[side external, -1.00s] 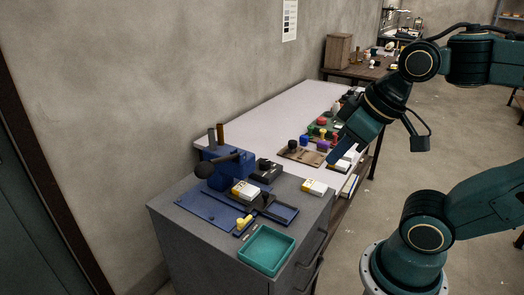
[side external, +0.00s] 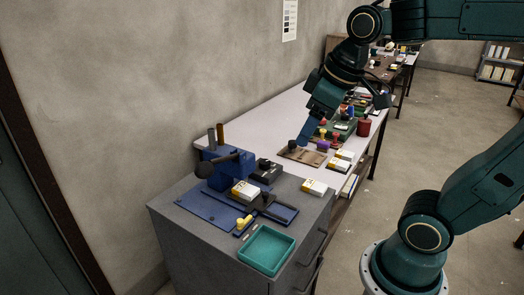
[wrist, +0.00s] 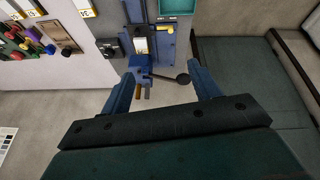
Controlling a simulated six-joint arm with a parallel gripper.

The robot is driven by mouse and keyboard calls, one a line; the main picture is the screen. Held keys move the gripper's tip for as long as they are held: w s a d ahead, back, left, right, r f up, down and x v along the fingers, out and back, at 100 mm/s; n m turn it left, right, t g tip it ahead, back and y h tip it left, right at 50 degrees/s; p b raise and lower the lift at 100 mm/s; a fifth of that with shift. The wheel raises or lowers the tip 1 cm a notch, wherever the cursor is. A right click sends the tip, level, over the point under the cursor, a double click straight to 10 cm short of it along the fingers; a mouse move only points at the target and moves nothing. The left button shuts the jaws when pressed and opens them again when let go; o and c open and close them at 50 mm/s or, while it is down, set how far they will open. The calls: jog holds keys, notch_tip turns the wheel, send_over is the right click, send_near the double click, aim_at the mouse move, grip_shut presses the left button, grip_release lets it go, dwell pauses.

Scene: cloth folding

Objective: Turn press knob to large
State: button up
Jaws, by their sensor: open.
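The blue press (side external: 218,167) stands on the grey cabinet, with a black lever ending in a black ball (side external: 204,170). A small yellow knob (side external: 244,221) is at the front edge of its blue base plate; I cannot read any size mark beside it. In the wrist view the press (wrist: 141,62) lies ahead, between and beyond the fingers, with the ball (wrist: 183,79) nearer the right finger. My gripper (side external: 309,134) is open and empty, pointing down above the white table, apart from the press. In the wrist view my gripper (wrist: 160,80) shows both blue fingers spread wide.
A teal tray (side external: 266,250) sits at the cabinet's front edge. White and yellow boxes (side external: 313,187) lie nearby. Several coloured stamps and a wooden board (side external: 302,156) crowd the white table (side external: 265,125). The wall (side external: 150,90) is close behind.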

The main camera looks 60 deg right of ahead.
jog(key=w+d+n+g, duration=0.15)
jog(key=w+d, duration=0.25)
jog(key=w, duration=0.5)
jog(key=n+g, duration=0.3)
jog(key=n, duration=0.5)
send_over(265, 161)
notch_tip(265, 161, down, 17)
jog(key=shift+s+r, duration=0.1)
jog(key=shift+r, duration=0.05)
notch_tip(265, 161, down, 14)
jog(key=shift+r, duration=0.1)
jog(key=c, duration=1)
